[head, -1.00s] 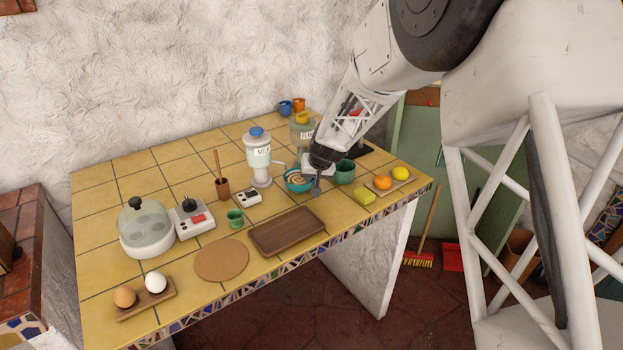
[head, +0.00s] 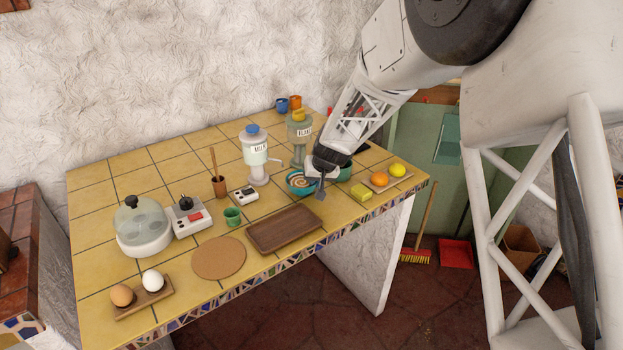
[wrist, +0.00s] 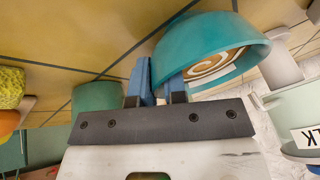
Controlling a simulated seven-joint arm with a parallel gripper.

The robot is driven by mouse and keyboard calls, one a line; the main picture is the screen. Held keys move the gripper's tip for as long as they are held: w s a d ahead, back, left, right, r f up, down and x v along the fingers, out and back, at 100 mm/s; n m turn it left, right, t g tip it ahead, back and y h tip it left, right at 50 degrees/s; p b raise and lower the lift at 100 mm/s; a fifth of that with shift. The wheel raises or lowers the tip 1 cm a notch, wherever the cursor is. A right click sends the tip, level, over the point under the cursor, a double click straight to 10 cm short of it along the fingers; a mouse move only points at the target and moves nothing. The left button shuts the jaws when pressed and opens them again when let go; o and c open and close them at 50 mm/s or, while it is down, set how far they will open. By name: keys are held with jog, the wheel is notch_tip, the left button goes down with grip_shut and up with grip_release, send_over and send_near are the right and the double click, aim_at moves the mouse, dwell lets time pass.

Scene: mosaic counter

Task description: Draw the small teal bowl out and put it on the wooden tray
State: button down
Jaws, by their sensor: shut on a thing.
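The small teal bowl (head: 296,188) is near the milk dispenser at the back of the yellow counter; a brown-and-white spiral shows inside it. In the wrist view the bowl (wrist: 200,40) fills the upper middle. My gripper (head: 321,184) is at the bowl's right side; its blue fingers (wrist: 163,85) are shut on the bowl's wall. I cannot tell whether the bowl's base touches the counter. The brown wooden tray (head: 285,244) lies empty in front, toward the counter's near edge.
The milk dispenser (head: 254,158) and flakes dispenser (head: 298,146) stand behind the bowl. A small green cup (head: 232,217) stands left of the tray. A cork mat (head: 218,260) lies bare.

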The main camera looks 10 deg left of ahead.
jog(key=shift+s+d, duration=0.3)
jog(key=c, duration=1.1)
grip_release()
jog(key=shift+r, duration=0.1)
jog(key=v, duration=0.7)
jog(key=shift+d+r, duration=0.2)
jog(key=shift+r, duration=0.05)
jog(key=shift+s, duration=0.15)
